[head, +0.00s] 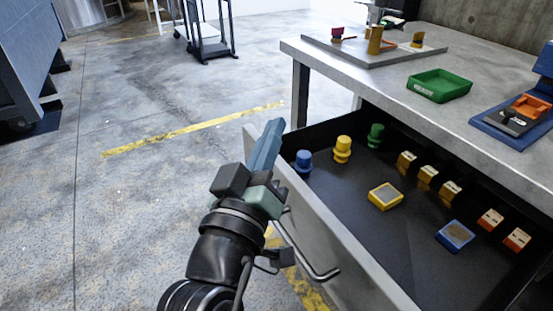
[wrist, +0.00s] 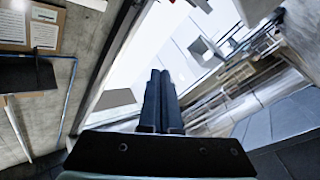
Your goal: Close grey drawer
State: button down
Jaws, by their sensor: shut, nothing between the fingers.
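The grey drawer (head: 345,262) is pulled out from under the grey workbench in the head view. Its front panel faces the lower left and has a bar handle (head: 310,262). Several colored parts lie inside on its dark floor. My gripper (head: 268,140) is shut and empty, with its fingers pointing up beside the far left end of the drawer front. I cannot tell whether it touches the panel. My arm hides part of the front. In the wrist view the shut fingers (wrist: 160,100) point at the far room, and the drawer does not show.
The workbench top (head: 380,85) holds a green tray (head: 440,86), a blue tray (head: 515,125) and a grey board (head: 350,50) with parts. The open floor left of the drawer is clear. A cart (head: 210,45) stands at the back, and a blue-grey container (head: 30,60) at far left.

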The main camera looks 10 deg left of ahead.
jog(key=s+a+f+n+g+p, duration=0.1)
jog(key=s+a+f+n, duration=0.2)
jog(key=f, duration=0.4)
jog(key=s+a+f+n+p, duration=0.1)
jog(key=s+f+n+p, duration=0.15)
jog(key=f+n, duration=0.3)
jog(key=s+a+f+n+g, duration=0.1)
jog(key=s+a+f+n, duration=0.2)
jog(key=f, duration=0.4)
jog(key=w+d, duration=0.6)
jog(key=w, duration=0.5)
jog(key=shift+f+y, duration=0.15)
jog(key=shift+y, duration=0.25)
